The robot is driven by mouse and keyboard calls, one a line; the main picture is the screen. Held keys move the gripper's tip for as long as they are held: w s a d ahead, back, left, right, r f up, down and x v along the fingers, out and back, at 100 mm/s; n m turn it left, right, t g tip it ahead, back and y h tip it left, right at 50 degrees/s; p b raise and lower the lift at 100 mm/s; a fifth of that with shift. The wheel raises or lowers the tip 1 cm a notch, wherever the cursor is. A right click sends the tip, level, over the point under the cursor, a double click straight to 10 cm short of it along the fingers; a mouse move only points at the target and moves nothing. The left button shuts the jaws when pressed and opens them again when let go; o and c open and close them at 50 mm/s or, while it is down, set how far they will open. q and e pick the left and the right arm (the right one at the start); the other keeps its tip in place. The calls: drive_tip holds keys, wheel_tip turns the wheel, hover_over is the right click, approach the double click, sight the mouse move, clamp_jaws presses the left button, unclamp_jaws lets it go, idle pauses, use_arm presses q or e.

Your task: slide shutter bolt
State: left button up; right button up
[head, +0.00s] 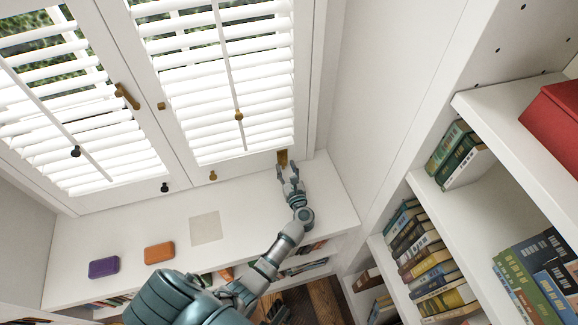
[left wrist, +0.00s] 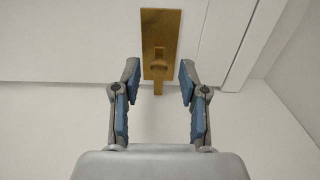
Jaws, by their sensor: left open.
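The brass shutter bolt (head: 282,157) is on the white frame at the bottom right corner of the right shutter (head: 215,85). My left gripper (head: 290,178) is open just below the bolt. A dark part at the head view's bottom edge may be my right gripper; I cannot tell.
A white sill (head: 130,235) runs under the shutters, holding a purple block (head: 104,267), an orange block (head: 159,252) and a flat pale square (head: 206,228). A white side wall stands close right of the bolt. Bookshelves (head: 400,180) fill the right side.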

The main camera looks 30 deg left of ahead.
use_arm(q)
drive_tip(key=v, duration=1)
drive_tip(key=shift+s+d, duration=0.2)
drive_tip(key=shift+d, duration=0.15)
